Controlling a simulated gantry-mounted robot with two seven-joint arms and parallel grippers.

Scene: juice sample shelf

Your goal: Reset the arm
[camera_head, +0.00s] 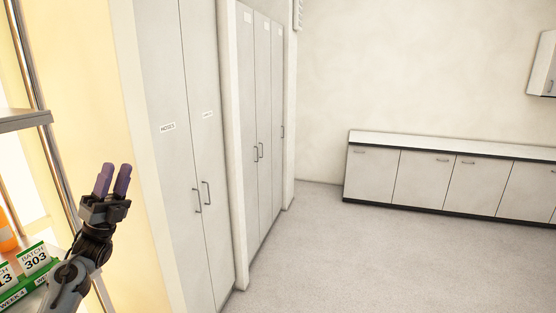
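My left gripper (114,178) is in the left part of the head view, with its two purple fingers pointing up. The fingers stand a little apart, with nothing between them. My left arm comes up from the lower left edge. The gripper is in front of the cream side panel, to the right of the shelf (22,121), and touches nothing that I can see. My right gripper is not in view.
Tall grey cabinets (180,120) stand right of the gripper. A low cabinet row (425,180) lines the far wall. The floor (380,265) between is clear.

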